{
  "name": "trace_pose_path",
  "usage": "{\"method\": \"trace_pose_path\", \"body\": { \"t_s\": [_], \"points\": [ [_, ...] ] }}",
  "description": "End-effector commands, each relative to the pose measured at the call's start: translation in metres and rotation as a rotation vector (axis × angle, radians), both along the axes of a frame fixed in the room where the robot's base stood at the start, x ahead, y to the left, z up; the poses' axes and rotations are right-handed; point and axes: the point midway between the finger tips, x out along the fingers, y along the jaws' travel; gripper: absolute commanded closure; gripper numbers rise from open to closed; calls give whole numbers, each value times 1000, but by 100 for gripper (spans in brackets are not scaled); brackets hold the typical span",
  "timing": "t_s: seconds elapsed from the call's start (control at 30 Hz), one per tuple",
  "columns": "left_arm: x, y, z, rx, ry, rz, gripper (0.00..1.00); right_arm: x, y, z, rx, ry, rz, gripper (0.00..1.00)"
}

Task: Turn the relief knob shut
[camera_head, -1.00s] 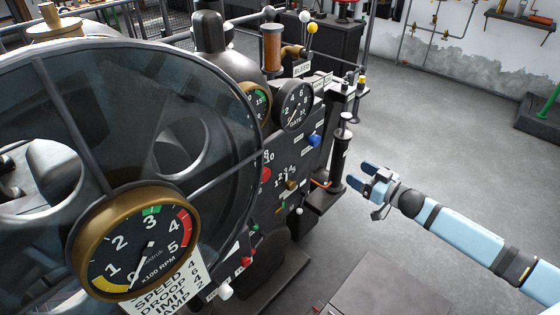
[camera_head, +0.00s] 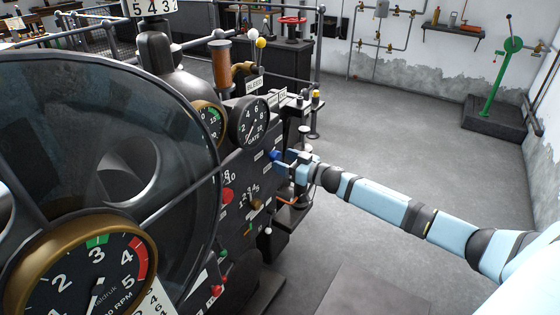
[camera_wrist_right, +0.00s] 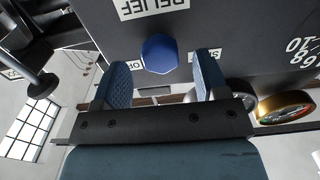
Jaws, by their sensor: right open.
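The relief knob is a small blue faceted knob on the dark control panel; it shows in the head view (camera_head: 275,155) and in the right wrist view (camera_wrist_right: 160,53), beside a white RELIEF label (camera_wrist_right: 153,8). My right gripper (camera_head: 284,161) is at the panel, right by the knob. In the right wrist view its two blue padded fingers (camera_wrist_right: 162,80) are apart, with the knob between and just beyond their tips. I see no clear contact. A partly hidden label (camera_wrist_right: 125,66) lies behind the fingers. My left gripper is not in view.
A red knob (camera_head: 228,195) and a brass knob (camera_head: 257,204) sit lower on the panel. The GATE gauge (camera_head: 251,122) is above left of the blue knob.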

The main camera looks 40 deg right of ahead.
Motion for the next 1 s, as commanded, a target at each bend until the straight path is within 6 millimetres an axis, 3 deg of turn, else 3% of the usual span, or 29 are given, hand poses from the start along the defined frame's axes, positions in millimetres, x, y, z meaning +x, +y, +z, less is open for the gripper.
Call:
{"method": "trace_pose_path", "body": {
  "t_s": [0.2,0.5,0.53,0.73,1.0],
  "points": [
    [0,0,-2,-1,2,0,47,17,7,0,0,0,0,33],
    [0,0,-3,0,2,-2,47,19,8,0,1,1,-1,33],
    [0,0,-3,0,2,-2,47,19,8,0,0,1,-1,35],
    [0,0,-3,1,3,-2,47,18,8,0,1,1,0,81],
    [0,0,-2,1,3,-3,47,18,8,0,-14,-5,0,82]
  ]
}}
